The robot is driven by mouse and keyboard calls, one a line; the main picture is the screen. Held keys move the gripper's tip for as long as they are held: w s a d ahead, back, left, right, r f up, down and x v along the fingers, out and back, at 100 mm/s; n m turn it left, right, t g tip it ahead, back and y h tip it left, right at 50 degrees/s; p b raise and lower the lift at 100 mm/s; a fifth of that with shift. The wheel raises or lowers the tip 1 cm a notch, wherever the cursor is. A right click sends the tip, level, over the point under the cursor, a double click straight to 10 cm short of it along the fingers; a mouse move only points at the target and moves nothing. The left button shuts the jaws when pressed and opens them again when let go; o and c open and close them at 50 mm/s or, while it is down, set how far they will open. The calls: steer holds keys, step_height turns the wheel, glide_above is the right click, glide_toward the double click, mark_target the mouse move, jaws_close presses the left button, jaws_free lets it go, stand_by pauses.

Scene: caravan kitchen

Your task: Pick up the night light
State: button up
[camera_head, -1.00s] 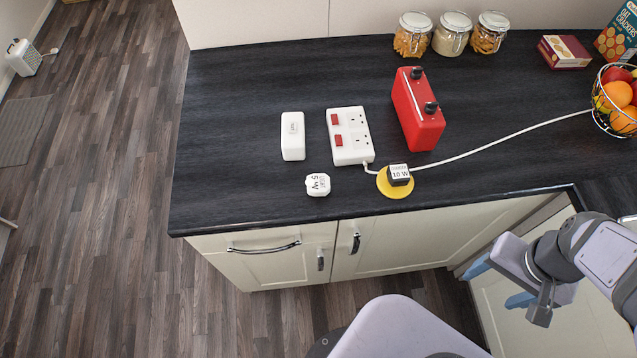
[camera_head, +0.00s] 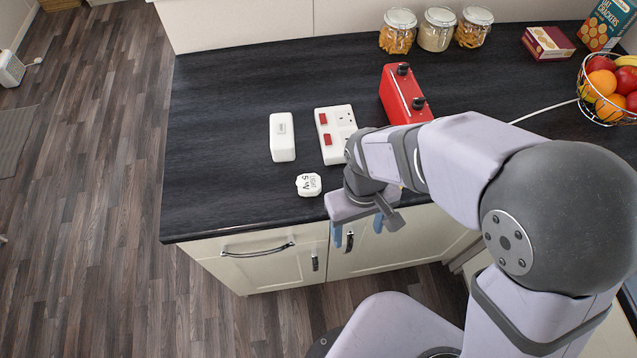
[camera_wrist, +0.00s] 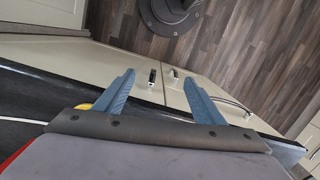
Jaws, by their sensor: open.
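A small white eight-sided plug-in unit (camera_head: 309,185), marked with what reads as "LIGHT 5 W", lies near the front edge of the dark worktop. It looks like the night light. My gripper (camera_head: 357,232) is open and empty, just right of it and in front of the worktop's front edge, with fingers pointing down. In the wrist view the two blue fingers of my gripper (camera_wrist: 158,78) are spread apart with nothing between them. The night light does not show in the wrist view.
A white socket block (camera_head: 333,150) with red switches and a plain white box (camera_head: 282,138) stand behind the night light. A red appliance (camera_head: 402,93) stands beyond my arm. A yellow disc (camera_wrist: 84,106) peeks out in the wrist view. The worktop's left part is clear.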

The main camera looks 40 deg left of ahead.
mark_target(309, 185)
steer(key=shift+n, duration=0.4)
steer(key=a, duration=0.6)
steer(key=a+r, duration=0.1)
steer(key=a, duration=0.2)
steer(key=shift+a+r, duration=0.1)
steer(key=shift+a, duration=0.15)
steer(key=a, duration=0.1)
steer(key=w+a+r, duration=0.1)
steer(key=a+y, duration=0.1)
steer(key=shift+w+r+t, duration=0.2)
steer(key=shift+r+t, duration=0.1)
steer(key=shift+r, duration=0.05)
steer(key=shift+m+y, duration=0.4)
steer(key=shift+m, duration=0.4)
steer(key=a+r, duration=0.1)
steer(key=w+a+r, duration=0.1)
steer(key=r, duration=0.1)
steer(key=w+a+r, duration=0.1)
steer(key=shift+w+a+r, duration=0.1)
steer(key=shift+a+r, duration=0.15)
steer(key=shift+a, duration=0.15)
steer(key=shift+r+m, duration=0.4)
steer(key=shift+r, duration=0.35)
steer(key=shift+s+d+f+m+h, duration=0.1)
steer(key=shift+s+d+m+h, duration=0.3)
steer(key=shift+d+m, duration=0.25)
steer(key=shift+d+f+p, duration=0.2)
steer(key=shift+f+p, duration=1.5)
steer(key=shift+f, duration=2)
steer(key=c, duration=1.1)
